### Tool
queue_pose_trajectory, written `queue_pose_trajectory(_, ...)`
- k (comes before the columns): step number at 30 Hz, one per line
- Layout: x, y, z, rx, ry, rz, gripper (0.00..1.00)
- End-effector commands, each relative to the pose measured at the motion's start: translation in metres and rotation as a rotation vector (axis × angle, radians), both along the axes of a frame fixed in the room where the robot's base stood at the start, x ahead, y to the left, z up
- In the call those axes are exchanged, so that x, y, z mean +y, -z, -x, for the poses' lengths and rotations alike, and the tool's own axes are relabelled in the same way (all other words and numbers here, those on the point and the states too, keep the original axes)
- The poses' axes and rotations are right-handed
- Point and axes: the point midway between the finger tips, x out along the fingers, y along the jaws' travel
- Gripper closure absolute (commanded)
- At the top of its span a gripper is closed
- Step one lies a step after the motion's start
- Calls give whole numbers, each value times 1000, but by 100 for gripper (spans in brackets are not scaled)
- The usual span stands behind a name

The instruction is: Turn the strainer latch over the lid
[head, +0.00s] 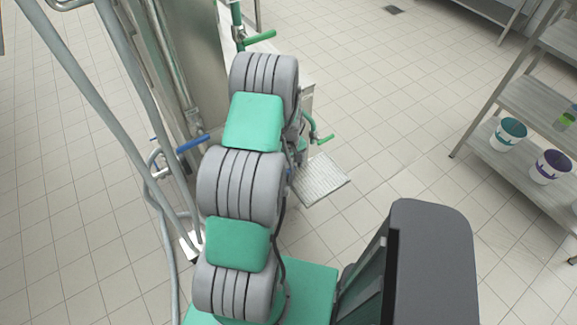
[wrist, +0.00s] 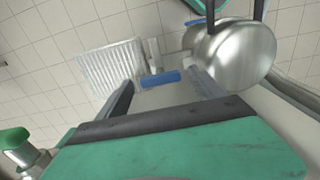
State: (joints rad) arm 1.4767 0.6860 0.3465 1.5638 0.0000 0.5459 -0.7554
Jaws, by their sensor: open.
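In the wrist view, my gripper (wrist: 160,77) is open, with one finger on each side of a small blue grip (wrist: 161,79). The grip looks like the strainer latch's handle. I cannot tell whether either finger touches it. A rounded shiny steel body (wrist: 232,56), probably the strainer with its lid, is just right of the right finger. Another blue piece (wrist: 194,22) shows at its upper left edge. In the head view my arm hides the gripper, the strainer and the latch.
A ribbed steel tray (head: 320,179) juts out right of my arm; it shows in the wrist view (wrist: 112,66). Green handles (head: 260,38) and a blue lever (head: 193,143) stick out near the steel machine (head: 190,60). A shelf (head: 520,165) with buckets stands right; floor between is clear.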

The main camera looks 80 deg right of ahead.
Motion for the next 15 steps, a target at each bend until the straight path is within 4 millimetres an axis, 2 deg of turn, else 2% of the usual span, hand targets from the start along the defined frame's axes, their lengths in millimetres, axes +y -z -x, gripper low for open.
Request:
queue_pose_trajectory(7, 0, 3, 0, 0, 0, 0, 22)
queue_pose_trajectory(15, 0, 2, 0, 0, 0, 0, 43)
